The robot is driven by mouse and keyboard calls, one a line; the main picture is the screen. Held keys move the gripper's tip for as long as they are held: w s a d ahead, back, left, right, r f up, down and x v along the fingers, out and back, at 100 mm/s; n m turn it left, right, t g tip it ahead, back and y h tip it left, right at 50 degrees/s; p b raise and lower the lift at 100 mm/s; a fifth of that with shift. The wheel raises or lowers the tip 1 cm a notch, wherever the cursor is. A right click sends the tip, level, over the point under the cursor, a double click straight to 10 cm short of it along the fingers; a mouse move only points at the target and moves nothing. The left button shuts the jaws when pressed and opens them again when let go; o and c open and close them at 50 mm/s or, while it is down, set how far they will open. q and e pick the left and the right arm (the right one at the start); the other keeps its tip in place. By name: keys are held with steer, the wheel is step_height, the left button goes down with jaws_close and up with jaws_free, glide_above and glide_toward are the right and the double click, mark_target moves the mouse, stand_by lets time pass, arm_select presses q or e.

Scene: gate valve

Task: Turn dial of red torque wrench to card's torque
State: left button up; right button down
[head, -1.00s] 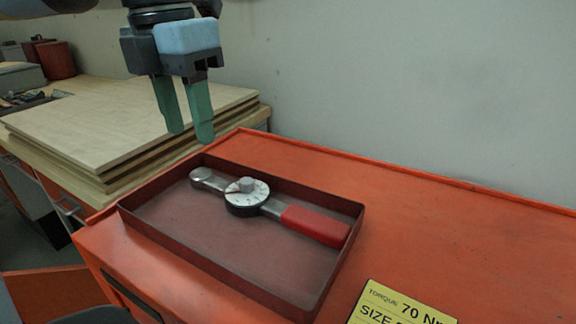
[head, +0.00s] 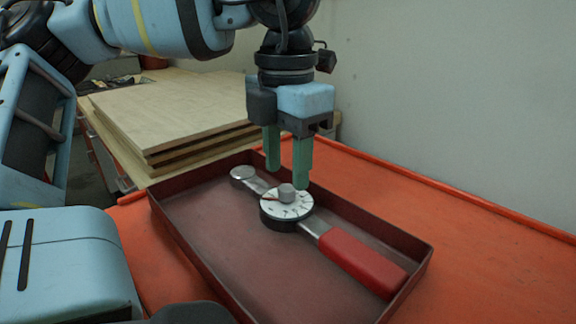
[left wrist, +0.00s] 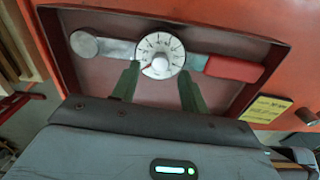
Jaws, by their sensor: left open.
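The red-handled torque wrench (head: 363,262) lies in a dark red tray (head: 200,270). Its round white dial (head: 288,206) has a grey knob (head: 286,192) in the middle and a red pointer; the scale numbers are too small to read. My left gripper (head: 287,178) is open and points down just above the dial, apart from it. In the left wrist view its green fingers (left wrist: 158,88) spread to either side of the dial (left wrist: 160,55). The yellow card (left wrist: 266,108) shows at the right of the left wrist view, its text unreadable there. My right gripper is not visible.
The tray's raised walls surround the wrench and stand on an orange bench top (head: 480,240). Stacked wooden boards (head: 170,110) lie behind at the left. A pale wall (head: 460,90) closes the back. The orange top right of the tray is clear.

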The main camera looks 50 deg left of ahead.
mark_target(287, 194)
arm_select(q)
steer(key=shift+f, duration=1.45)
jaws_close()
